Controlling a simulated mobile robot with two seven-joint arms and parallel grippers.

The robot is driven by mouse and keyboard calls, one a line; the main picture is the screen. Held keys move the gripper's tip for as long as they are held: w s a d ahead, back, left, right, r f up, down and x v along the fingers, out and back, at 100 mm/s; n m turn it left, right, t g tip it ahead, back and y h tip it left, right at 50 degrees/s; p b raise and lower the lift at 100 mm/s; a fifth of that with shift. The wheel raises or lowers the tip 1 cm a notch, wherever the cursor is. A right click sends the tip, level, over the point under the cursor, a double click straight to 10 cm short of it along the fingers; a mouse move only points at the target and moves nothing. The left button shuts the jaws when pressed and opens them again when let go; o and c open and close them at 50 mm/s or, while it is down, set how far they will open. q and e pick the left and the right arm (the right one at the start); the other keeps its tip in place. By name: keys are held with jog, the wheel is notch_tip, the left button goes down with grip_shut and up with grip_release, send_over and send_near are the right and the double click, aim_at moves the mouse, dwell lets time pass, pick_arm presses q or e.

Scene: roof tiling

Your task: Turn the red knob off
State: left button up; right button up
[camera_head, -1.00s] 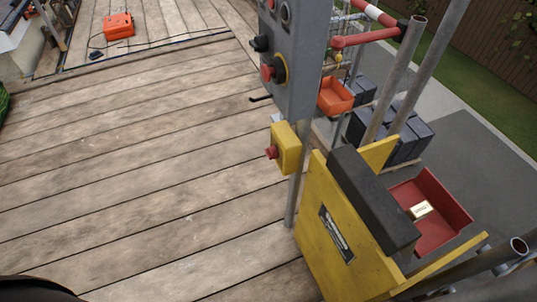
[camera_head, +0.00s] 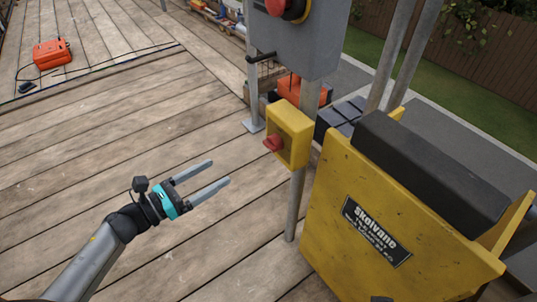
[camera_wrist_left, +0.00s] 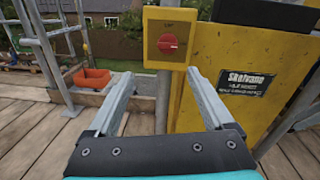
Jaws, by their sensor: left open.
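A red knob (camera_head: 272,142) sits on the face of a small yellow box (camera_head: 291,132) mounted on a grey post. In the left wrist view the knob (camera_wrist_left: 168,44) is round and faces me, with its grip bar lying roughly level. My left gripper (camera_head: 220,171) is open and empty, to the left of the knob and apart from it. In the wrist view its two fingers (camera_wrist_left: 160,73) point toward the yellow box, with the knob above the fingertips. My right gripper is not in view.
A grey control panel (camera_head: 305,45) with another red button (camera_head: 276,7) stands above the yellow box. A large yellow Skelvane housing (camera_head: 330,210) with a dark pad is close on the right. An orange case (camera_head: 52,53) lies on the wooden deck. The deck around my left arm is clear.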

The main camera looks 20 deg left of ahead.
aim_at(267, 146)
pick_arm(q)
jog(key=w+d+m+b, duration=0.1)
jog(key=w+d, duration=0.2)
jog(key=w, duration=0.1)
jog(key=w+d+b, duration=0.1)
jog(key=w+d, duration=0.2)
jog(key=w, duration=0.1)
jog(key=w+d+m+h, duration=0.1)
jog(key=w+d, duration=0.3)
jog(key=shift+d+r+m+g+b, duration=0.1)
jog(key=shift+r+m+g+b, duration=0.2)
jog(key=shift+r+b, duration=0.1)
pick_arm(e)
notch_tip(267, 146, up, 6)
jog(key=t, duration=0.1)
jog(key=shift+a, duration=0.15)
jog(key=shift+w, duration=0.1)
pick_arm(q)
grip_shut()
